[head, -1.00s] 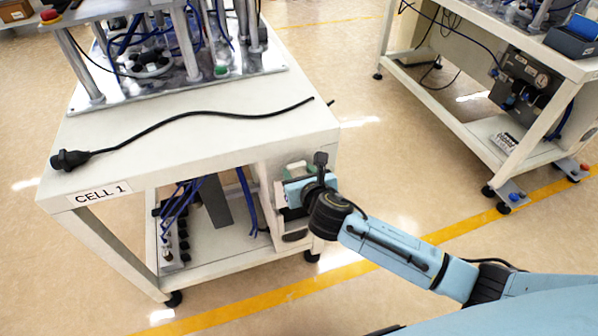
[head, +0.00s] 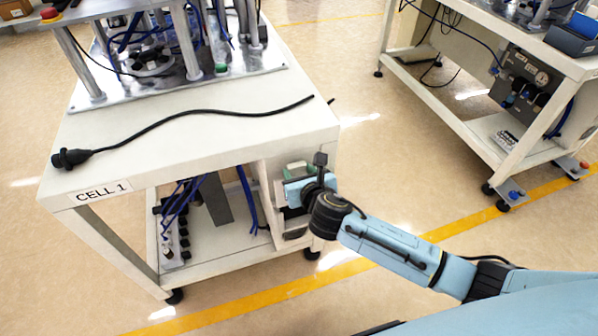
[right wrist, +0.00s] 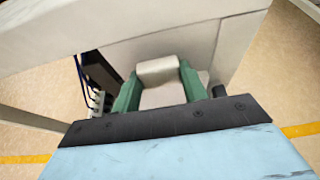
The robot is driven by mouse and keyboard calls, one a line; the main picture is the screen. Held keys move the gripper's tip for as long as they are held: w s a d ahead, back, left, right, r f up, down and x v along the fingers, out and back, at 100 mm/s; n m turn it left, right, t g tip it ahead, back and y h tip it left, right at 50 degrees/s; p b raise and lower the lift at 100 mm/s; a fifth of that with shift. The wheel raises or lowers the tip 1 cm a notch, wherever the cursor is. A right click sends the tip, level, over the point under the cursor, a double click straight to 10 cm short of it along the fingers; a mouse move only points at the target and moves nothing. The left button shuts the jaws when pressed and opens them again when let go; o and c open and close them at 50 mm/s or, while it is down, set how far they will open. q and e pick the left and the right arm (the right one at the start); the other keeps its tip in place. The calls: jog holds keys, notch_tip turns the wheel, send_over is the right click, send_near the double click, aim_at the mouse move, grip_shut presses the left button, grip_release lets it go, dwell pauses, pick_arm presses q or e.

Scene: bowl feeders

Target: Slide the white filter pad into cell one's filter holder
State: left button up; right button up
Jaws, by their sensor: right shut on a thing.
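My right gripper (head: 298,170) is at the right front leg and side panel of the CELL 1 bench (head: 200,150), below the tabletop. In the right wrist view its two green fingers (right wrist: 157,82) are shut on a small off-white block, the filter pad (right wrist: 158,69). The pad spans the fingertips and faces a pale panel (right wrist: 185,45) under the bench edge. I cannot tell whether the pad touches the panel or sits in a holder. The filter holder itself cannot be made out. My left gripper is not in view.
A black cable with a plug (head: 72,158) lies across the bench top. Blue hoses (head: 180,200) hang on the lower shelf. A second bench (head: 480,120) stands at the right. Open floor with a yellow line (head: 480,224) lies between.

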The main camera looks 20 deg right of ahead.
jog(key=shift+f+b, duration=1.45)
jog(key=shift+f, duration=1.25)
jog(key=shift+f+b, duration=0.85)
jog(key=shift+f, duration=0.6)
jog(key=shift+f, duration=0.1)
jog(key=shift+f+b, duration=1)
jog(key=shift+f, duration=0.35)
jog(key=o, duration=1.3)
